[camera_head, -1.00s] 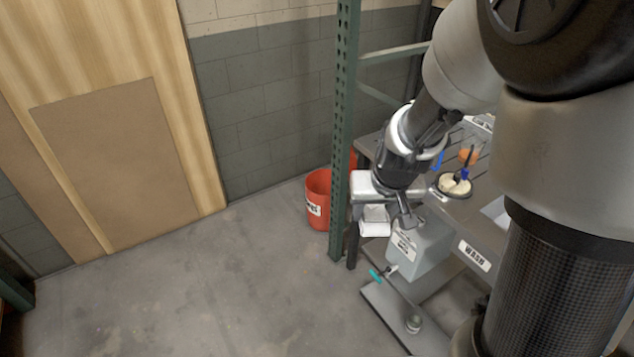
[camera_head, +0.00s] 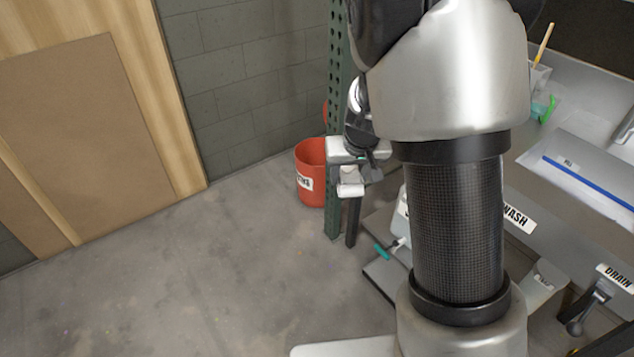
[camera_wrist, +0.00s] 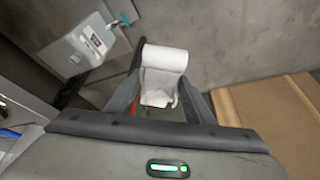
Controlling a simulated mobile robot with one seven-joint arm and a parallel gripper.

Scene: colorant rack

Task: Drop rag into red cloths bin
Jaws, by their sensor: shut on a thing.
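The white rag (camera_wrist: 160,75) is pinched between the two fingers of my gripper (camera_wrist: 160,92) in the wrist view and hangs free of the floor. In the head view the rag (camera_head: 350,188) shows as a small white piece below my gripper (camera_head: 350,172). The red cloths bin (camera_head: 311,192) stands on the floor to the left of the green upright, with its white label partly hidden by the post. My gripper appears to the right of the bin, with the post between them in the picture. A small red patch shows beside the left finger in the wrist view.
The perforated green upright (camera_head: 334,125) stands close to my gripper and the bin. A sink bench with a WASH label (camera_head: 517,216) is at the right. Wooden panels (camera_head: 90,125) lean at the left. The concrete floor (camera_head: 200,270) in front is clear.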

